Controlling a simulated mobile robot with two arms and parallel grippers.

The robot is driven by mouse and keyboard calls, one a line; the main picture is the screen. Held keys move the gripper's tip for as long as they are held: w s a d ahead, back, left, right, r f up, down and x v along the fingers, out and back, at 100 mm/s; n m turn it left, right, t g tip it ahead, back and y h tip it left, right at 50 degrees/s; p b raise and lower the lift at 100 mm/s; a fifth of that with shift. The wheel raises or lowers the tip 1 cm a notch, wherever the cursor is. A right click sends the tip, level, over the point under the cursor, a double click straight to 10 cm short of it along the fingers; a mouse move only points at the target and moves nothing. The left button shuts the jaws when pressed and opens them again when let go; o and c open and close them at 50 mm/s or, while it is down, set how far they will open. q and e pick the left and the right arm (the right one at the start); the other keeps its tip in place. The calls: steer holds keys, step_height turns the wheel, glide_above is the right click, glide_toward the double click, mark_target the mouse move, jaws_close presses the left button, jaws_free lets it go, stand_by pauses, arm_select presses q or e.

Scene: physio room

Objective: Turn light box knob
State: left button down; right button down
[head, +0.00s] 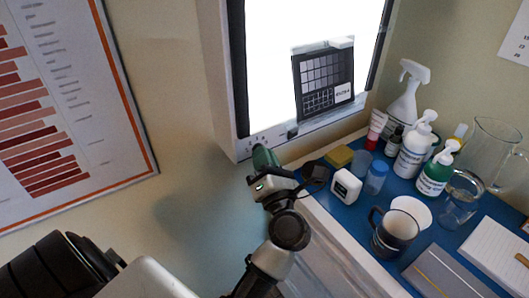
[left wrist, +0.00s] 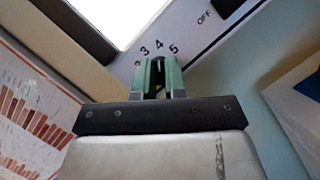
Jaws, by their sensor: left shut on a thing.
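The light box (head: 330,124) hangs on the wall with its screen lit bright white, and a dark gridded film sheet (head: 322,72) is on it. My left gripper (head: 264,158) is at the lower left corner of the light box's bottom strip. In the left wrist view its green fingertips (left wrist: 158,76) are shut on the dark knob (left wrist: 158,62), which shows only in part between them. Printed numbers up to 5 (left wrist: 174,49) curve around the knob. In the head view the gripper hides the knob. My right gripper is not in view.
A blue-topped surface (head: 345,216) below the light box holds a spray bottle (head: 404,105), pump bottles, a dark mug (head: 392,234), a white box (head: 345,187) and a glass jug (head: 490,150). A bar chart poster (head: 60,110) hangs on the left wall.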

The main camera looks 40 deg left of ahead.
arm_select(q)
steer(key=shift+r, duration=0.4)
